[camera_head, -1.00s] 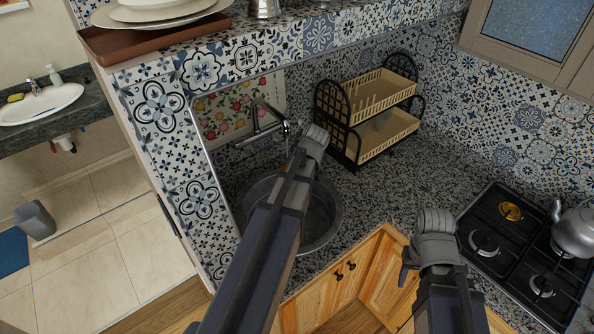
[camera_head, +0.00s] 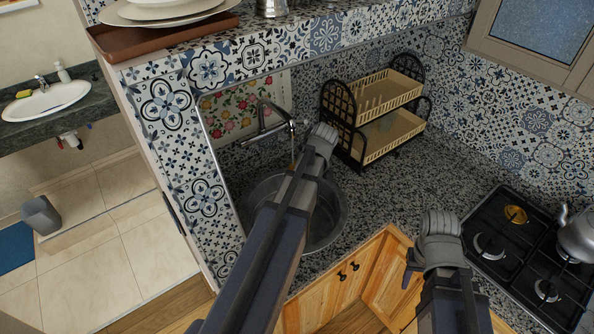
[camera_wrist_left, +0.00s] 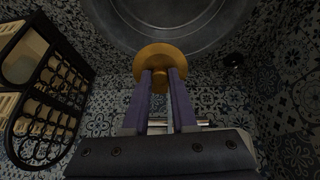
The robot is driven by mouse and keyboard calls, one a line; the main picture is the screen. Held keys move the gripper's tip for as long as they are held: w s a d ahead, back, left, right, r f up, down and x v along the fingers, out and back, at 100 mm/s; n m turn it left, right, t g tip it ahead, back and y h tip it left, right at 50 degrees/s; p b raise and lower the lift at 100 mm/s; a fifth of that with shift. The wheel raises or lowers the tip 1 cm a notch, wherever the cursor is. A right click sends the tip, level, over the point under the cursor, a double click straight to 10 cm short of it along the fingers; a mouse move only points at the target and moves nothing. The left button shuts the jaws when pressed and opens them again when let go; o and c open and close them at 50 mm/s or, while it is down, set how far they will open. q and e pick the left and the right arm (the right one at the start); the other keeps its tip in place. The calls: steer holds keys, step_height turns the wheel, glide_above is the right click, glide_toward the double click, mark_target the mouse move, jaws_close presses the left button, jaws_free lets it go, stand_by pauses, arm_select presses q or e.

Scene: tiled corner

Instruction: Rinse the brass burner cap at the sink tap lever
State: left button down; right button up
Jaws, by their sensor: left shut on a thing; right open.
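The brass burner cap (camera_wrist_left: 155,60) is a round golden disc in the left wrist view. My left gripper (camera_wrist_left: 160,78) is shut on it, with the sink basin behind. In the head view my left gripper (camera_head: 320,142) is over the back of the sink (camera_head: 328,222), just right of the tap (camera_head: 270,128); its own wrist hides the fingertips and cap there. The tap's lever cannot be made out clearly. My right gripper (camera_head: 438,240) is open and empty in front of the counter, left of the stove.
A two-tier dish rack (camera_head: 390,135) stands behind the sink on the right. The black stove (camera_head: 515,260) at right holds a kettle (camera_head: 580,235) and another brass cap (camera_head: 515,214). A tiled ledge with a brown tray (camera_head: 160,42) and plates is at upper left.

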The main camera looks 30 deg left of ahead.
stand_by(0.5)
arm_select(q)
steer(key=shift+s+a, duration=0.3)
steer(key=shift+s, duration=0.2)
steer(key=shift+w+d, duration=0.1)
steer(key=shift+w, duration=0.15)
steer(key=shift+w+d, duration=0.25)
steer(key=shift+w, duration=0.1)
steer(key=shift+s, duration=0.1)
steer(key=s+d, duration=0.4)
steer(key=d, duration=0.3)
stand_by(0.8)
stand_by(1.3)
